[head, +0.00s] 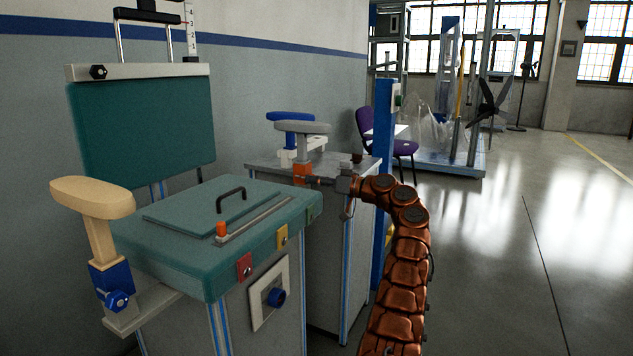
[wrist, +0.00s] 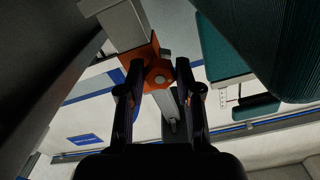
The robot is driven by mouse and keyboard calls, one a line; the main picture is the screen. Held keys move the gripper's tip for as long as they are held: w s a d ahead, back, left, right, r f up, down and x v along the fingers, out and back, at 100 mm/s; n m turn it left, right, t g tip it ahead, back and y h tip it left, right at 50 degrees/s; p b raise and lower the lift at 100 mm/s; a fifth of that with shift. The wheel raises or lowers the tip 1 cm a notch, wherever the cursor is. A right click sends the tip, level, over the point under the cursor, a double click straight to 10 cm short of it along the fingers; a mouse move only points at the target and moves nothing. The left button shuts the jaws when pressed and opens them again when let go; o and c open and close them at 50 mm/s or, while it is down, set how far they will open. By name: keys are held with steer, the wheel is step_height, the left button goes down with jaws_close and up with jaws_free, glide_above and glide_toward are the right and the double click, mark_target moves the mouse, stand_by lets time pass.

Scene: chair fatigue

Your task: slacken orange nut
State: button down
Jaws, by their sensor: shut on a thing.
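The orange nut (wrist: 159,77) sits on an orange clamp (wrist: 154,50) around a grey post, in the middle of the wrist view. In the head view the orange clamp (head: 302,174) is below a grey armrest (head: 303,127), on the grey cabinet behind the teal seat. My gripper (wrist: 158,78) reaches the nut from the right in the head view, with one dark finger on each side of it. It is shut on the nut. In the head view my gripper (head: 325,181) is small and the nut is hard to make out.
A teal seat (head: 175,255) with a black handle (head: 231,195) stands in front of the clamp. A beige armrest (head: 92,198) with a blue clamp is at left. A blue post (head: 383,150) stands just behind my arm. Open floor (head: 520,260) lies to the right.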

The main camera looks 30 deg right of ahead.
steer(key=c, duration=0.8)
jaws_free()
steer(key=v, duration=1.2)
